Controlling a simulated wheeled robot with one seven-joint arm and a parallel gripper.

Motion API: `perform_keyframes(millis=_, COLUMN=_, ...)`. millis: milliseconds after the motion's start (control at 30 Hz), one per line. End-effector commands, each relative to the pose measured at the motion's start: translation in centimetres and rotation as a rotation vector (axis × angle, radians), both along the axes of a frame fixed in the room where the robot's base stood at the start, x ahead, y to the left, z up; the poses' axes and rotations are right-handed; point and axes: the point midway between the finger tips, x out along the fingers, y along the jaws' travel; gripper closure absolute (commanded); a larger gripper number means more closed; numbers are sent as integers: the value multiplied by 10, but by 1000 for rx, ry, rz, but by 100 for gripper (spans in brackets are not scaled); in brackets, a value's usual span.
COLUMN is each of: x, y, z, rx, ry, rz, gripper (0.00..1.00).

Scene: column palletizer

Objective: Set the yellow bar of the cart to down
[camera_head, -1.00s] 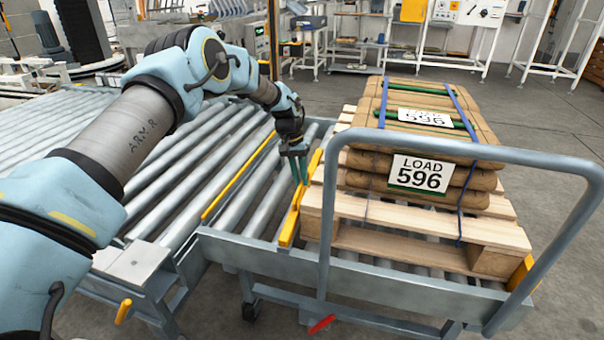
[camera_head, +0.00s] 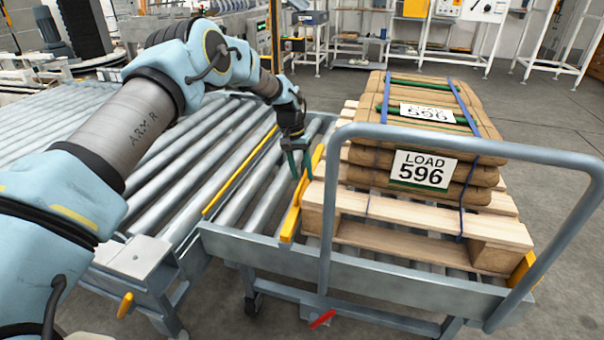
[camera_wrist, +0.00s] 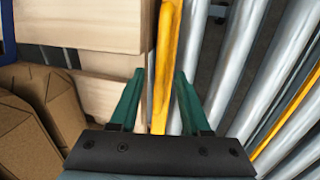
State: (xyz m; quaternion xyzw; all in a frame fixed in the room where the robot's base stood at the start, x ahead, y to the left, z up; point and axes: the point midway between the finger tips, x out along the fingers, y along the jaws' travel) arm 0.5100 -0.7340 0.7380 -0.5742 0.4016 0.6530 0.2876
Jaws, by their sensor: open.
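The cart's yellow bar (camera_head: 292,218) runs along the left edge of the cart, beside the pallet, and stands above the rollers. In the wrist view the yellow bar (camera_wrist: 167,50) runs lengthwise between my two green fingers. My gripper (camera_head: 299,174) points down over the bar's far half. It is open, with one finger on each side of the bar in the wrist view (camera_wrist: 159,75). I see no grip on the bar; whether a finger touches it I cannot tell.
A wooden pallet (camera_head: 400,240) with strapped brown sacks (camera_head: 420,140) labelled LOAD 596 sits on the cart, close to my gripper. The cart's grey handle (camera_head: 460,143) arches in front. A roller conveyor (camera_head: 165,165) with another yellow bar (camera_head: 240,170) lies to the left. A red pedal (camera_head: 322,319) is below.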

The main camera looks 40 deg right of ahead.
Motion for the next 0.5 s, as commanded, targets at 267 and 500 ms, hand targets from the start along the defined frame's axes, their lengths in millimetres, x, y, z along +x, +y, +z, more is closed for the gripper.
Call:
perform_keyframes(millis=267, x=10, y=4, z=48, rx=-4, ry=-3, rz=1, gripper=53)
perform_keyframes(millis=500, x=17, y=7, z=87, rx=-2, ry=-2, rz=1, gripper=53)
